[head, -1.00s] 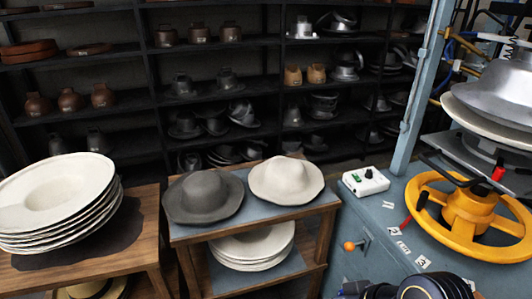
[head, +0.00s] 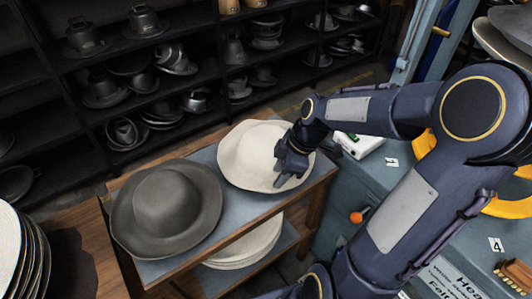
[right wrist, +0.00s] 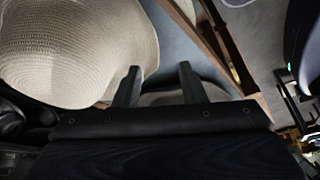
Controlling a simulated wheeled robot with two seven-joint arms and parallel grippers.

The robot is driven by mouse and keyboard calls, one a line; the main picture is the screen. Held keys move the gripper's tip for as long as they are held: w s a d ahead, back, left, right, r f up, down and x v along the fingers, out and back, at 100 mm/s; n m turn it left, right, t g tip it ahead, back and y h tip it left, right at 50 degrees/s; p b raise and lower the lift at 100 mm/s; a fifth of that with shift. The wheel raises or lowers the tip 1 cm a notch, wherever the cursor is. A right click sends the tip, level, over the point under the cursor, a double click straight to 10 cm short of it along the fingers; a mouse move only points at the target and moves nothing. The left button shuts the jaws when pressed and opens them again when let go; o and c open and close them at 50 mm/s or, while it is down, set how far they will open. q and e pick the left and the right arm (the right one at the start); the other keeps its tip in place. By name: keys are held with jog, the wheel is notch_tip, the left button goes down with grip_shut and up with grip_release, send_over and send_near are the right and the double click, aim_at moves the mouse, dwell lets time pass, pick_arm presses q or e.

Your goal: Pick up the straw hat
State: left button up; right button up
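The straw hat (head: 248,150) is cream with a finely woven surface and sits on the upper shelf of a small wooden stand. In the right wrist view the same hat (right wrist: 75,50) fills the upper left. My right gripper (head: 287,178) is at the right edge of its brim. In the right wrist view my right gripper (right wrist: 158,80) has two fingers spread apart, with nothing held between them. The left finger overlaps the brim edge in the picture; I cannot tell if it touches. My left gripper is not in view.
A grey hat (head: 168,205) sits left of the straw hat on the stand. Pale hat blanks (head: 243,245) lie on the lower shelf. A white control box (head: 357,146) is on the blue bench, partly behind my arm. A plate-like white stack (head: 15,250) is at far left.

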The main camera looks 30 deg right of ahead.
aim_at(265, 191)
jog(key=shift+n, duration=0.8)
jog(key=x, duration=0.9)
jog(key=shift+w+d+f, duration=0.25)
jog(key=shift+w+d, duration=0.05)
jog(key=shift+w, duration=0.1)
